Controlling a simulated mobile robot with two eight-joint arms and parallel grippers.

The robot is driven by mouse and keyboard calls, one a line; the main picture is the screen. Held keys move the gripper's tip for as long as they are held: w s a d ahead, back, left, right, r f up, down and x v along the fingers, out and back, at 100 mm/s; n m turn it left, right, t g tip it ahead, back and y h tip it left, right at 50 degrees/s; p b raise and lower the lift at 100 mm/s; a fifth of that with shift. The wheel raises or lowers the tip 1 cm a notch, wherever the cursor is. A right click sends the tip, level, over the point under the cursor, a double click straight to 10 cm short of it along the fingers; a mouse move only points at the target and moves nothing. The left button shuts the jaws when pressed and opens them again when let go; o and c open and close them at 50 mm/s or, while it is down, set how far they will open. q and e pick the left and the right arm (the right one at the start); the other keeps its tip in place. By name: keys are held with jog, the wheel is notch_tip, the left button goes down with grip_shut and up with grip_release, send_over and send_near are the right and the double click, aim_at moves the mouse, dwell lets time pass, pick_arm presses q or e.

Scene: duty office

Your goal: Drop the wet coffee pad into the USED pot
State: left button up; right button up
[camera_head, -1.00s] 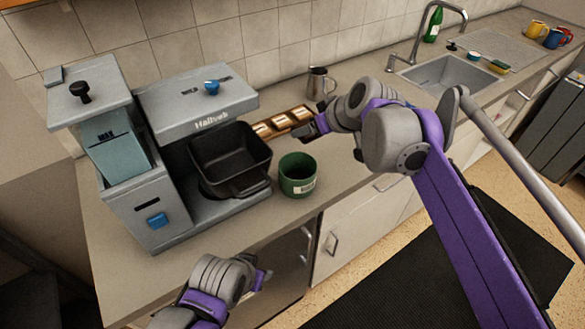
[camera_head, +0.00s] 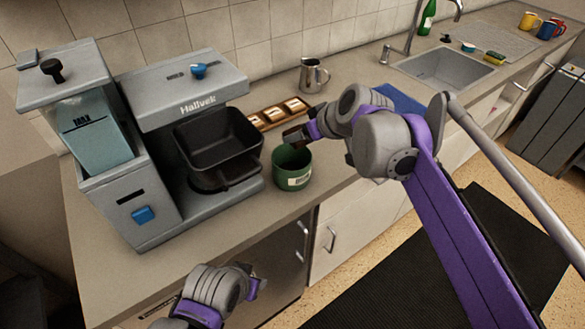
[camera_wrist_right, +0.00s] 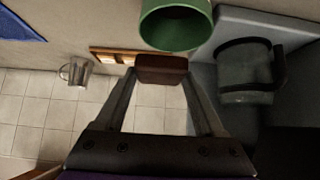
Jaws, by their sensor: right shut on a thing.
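The green pot (camera_head: 291,178) stands upright on the counter to the right of the coffee machine, with a pale label too small to read. My right gripper (camera_head: 296,134) is just above the pot's back right rim. In the right wrist view it (camera_wrist_right: 161,69) is shut on a brown coffee pad (camera_wrist_right: 161,63), with the green pot (camera_wrist_right: 177,28) close beyond it. The pad is held outside the pot's opening in that view; whether it touches the rim I cannot tell. My left gripper (camera_head: 257,285) is low in front of the counter, its fingers partly hidden.
The coffee machine (camera_head: 140,190) with its black filter basket (camera_head: 217,150) stands left of the pot. A wooden tray (camera_head: 272,118) with compartments lies behind it, and a steel jug (camera_head: 313,77) stands further back. A blue mat (camera_head: 402,98) lies behind my right arm, before the sink (camera_head: 445,75).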

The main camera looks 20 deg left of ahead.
jog(key=o, duration=1.3)
jog(key=v, duration=1.1)
jog(key=shift+p, duration=0.35)
jog(key=s+d+f+m+h+p, duration=0.2)
jog(key=s+d+f+m, duration=0.1)
jog(key=s+d+f, duration=0.4)
jog(key=s+d+f+m+h+p, duration=0.2)
jog(key=s+d+f+m, duration=0.2)
jog(key=s+d+f, duration=0.3)
jog(key=s+d+f+m+h+p, duration=0.1)
jog(key=s+d+f+m+h, duration=0.2)
jog(key=s+d+f, duration=0.4)
jog(key=shift+s+d+f+p, duration=0.15)
jog(key=shift+d+p, duration=0.05)
jog(key=shift+d, duration=0.9)
jog(key=shift+s+d+f+p, duration=0.15)
jog(key=shift+d+p, duration=0.05)
jog(key=shift+d, duration=0.9)
